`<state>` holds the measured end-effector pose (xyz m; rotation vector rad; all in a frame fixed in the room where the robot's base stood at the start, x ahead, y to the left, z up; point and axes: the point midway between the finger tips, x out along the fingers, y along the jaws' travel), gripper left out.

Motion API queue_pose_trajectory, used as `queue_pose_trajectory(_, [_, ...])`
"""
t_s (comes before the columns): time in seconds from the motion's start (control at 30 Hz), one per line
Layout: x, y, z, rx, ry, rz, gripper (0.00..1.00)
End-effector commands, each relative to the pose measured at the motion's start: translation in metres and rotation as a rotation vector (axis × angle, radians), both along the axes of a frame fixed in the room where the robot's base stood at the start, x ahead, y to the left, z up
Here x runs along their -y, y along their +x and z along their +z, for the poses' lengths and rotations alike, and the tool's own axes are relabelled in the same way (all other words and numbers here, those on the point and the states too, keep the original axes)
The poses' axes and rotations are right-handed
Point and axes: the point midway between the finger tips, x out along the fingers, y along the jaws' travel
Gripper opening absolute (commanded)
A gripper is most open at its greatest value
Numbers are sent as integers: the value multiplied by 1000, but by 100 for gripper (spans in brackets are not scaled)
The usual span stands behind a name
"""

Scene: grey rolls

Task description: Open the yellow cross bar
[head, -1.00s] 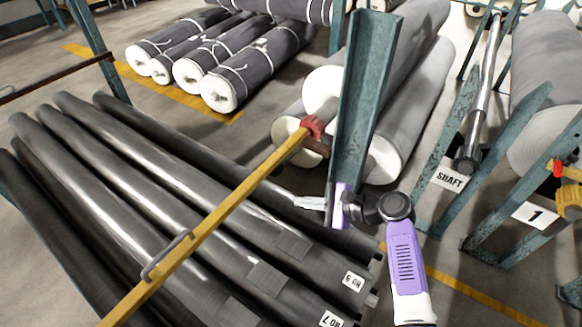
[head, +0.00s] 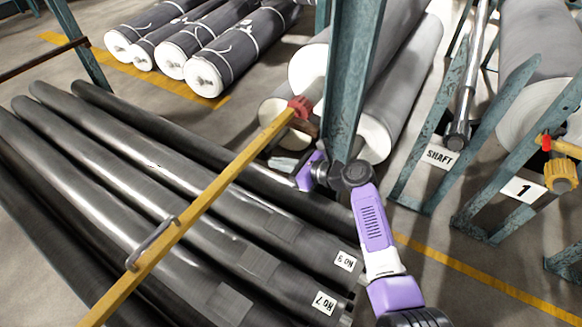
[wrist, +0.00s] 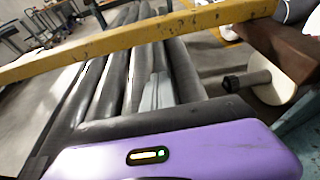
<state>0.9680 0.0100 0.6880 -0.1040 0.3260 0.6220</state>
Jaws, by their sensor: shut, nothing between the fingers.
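The yellow cross bar (head: 205,200) runs diagonally in front of the dark rolls in the head view, from the lower left up to a red end piece (head: 300,107) by a teal post (head: 352,85). A grey handle (head: 152,243) is on its lower part. My gripper (head: 284,163) is shut and empty, just right of and below the bar's upper end, close to the post and apart from the handle. In the wrist view the bar (wrist: 140,38) crosses the upper part of the picture.
Several dark rolls (head: 215,195) lie behind and under the bar. White-ended rolls (head: 375,135) lie behind the post. At the right stand a rack with a "SHAFT" label (head: 440,156) and one with a "1" label (head: 523,191). Open floor lies at the lower right.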

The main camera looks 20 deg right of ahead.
Motion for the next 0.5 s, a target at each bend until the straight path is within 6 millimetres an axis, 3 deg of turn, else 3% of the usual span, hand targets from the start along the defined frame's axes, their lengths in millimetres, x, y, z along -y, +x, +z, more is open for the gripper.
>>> queue_pose_trajectory(0.13, [-14, 19, -10, 0, 0, 2, 0])
queue_pose_trajectory(0.3, [-13, 19, 16, 4, -3, 1, 0])
queue_pose_trajectory(0.5, [-13, 19, 30, 1, -2, 1, 0])
